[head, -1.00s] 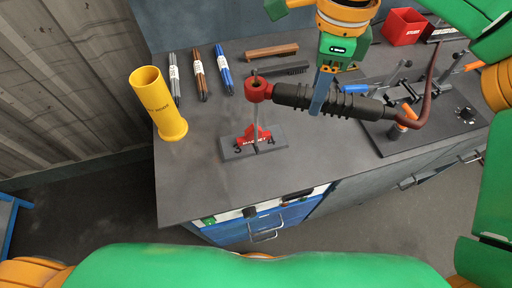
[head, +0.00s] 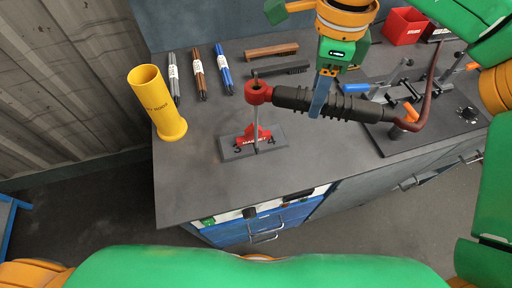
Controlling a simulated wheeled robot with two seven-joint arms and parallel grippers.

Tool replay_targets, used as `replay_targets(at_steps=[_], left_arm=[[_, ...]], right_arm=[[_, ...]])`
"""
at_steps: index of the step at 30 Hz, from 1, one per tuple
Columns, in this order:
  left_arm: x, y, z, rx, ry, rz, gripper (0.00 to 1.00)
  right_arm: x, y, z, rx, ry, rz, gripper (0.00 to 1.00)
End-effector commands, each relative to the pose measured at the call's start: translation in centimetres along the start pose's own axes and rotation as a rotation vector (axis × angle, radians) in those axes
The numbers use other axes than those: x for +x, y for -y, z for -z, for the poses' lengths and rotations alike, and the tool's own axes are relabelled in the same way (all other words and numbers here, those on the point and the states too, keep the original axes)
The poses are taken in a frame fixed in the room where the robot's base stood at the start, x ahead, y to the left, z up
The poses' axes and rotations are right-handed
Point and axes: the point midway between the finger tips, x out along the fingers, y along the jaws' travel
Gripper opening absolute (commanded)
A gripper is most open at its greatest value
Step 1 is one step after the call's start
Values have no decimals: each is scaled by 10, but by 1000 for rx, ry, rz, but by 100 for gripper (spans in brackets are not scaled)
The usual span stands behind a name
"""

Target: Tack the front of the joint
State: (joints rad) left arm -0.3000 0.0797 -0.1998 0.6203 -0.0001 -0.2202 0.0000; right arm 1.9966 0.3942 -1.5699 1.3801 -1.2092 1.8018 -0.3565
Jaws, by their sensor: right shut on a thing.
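My right gripper (head: 319,108) is shut on the black ribbed handle of a welding electrode holder (head: 352,107). The holder's red head (head: 258,93) points left. A thin grey electrode (head: 256,130) hangs from the head, nearly upright. Its lower end is at a dark plate assembly (head: 235,150) with a red magnet (head: 249,136) on it. I cannot tell whether the tip touches the plates or stands just in front of the joint. The magnet is partly behind the electrode. My left gripper is not in view.
A yellow tube (head: 158,105) stands on the grey bench (head: 190,190) at left. A red box (head: 403,27) stands at the back right. A dark fixture board (head: 440,128) and the holder's cable (head: 431,95) are at right.

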Motion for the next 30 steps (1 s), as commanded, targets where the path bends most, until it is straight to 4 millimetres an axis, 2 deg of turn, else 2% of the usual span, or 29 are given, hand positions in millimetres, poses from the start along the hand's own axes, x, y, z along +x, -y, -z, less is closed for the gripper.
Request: replay_targets(at_steps=[30], left_arm=[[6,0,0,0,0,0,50]], right_arm=[[7,0,0,0,1,1,0]])
